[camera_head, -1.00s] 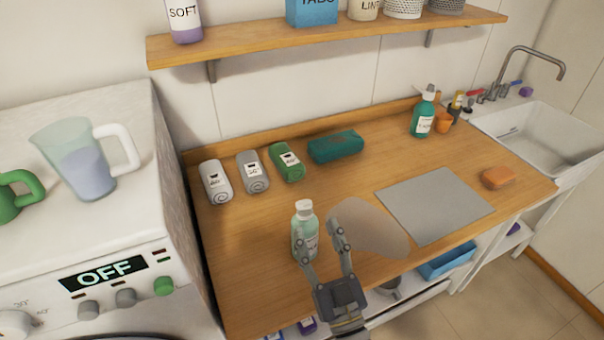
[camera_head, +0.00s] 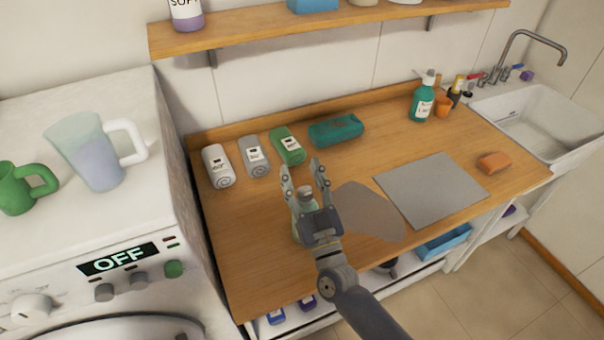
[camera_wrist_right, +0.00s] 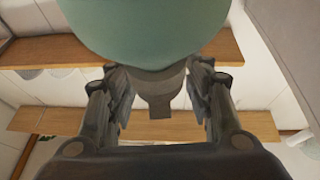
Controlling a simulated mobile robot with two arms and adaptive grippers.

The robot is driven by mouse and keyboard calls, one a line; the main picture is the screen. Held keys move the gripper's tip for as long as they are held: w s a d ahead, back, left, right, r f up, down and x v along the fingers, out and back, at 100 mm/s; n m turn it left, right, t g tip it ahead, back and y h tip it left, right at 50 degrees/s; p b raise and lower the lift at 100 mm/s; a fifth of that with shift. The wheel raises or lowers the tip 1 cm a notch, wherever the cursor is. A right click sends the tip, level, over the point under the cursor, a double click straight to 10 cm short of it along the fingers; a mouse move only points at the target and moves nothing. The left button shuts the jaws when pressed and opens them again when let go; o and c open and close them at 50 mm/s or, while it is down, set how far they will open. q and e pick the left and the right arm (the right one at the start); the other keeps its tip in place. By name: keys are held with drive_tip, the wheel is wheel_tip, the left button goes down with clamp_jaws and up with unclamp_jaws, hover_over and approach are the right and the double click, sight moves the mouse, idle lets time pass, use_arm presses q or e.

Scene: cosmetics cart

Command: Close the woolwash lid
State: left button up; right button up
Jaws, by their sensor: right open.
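The woolwash, a pale green bottle (camera_head: 297,232), stands upright on the wooden counter, mostly hidden behind my right gripper (camera_head: 303,172). The right gripper is open, with its two fingers pointing up and away, one on each side of the bottle's top. In the right wrist view a large rounded green surface (camera_wrist_right: 145,28), seemingly the bottle, fills the top. A grey-brown piece (camera_wrist_right: 160,95) juts from it between the open fingers (camera_wrist_right: 160,88); I cannot tell whether that is the lid. Contact with the bottle cannot be judged. My left gripper is not in view.
Rolled towels (camera_head: 218,167) and a teal pouch (camera_head: 336,131) lie behind the bottle. A grey mat (camera_head: 432,190) lies to the right, with an orange soap (camera_head: 494,162) beyond. The washing machine (camera_head: 95,240) stands at left. A shelf (camera_head: 330,29) runs above.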

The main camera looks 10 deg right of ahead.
clamp_jaws()
idle(0.8)
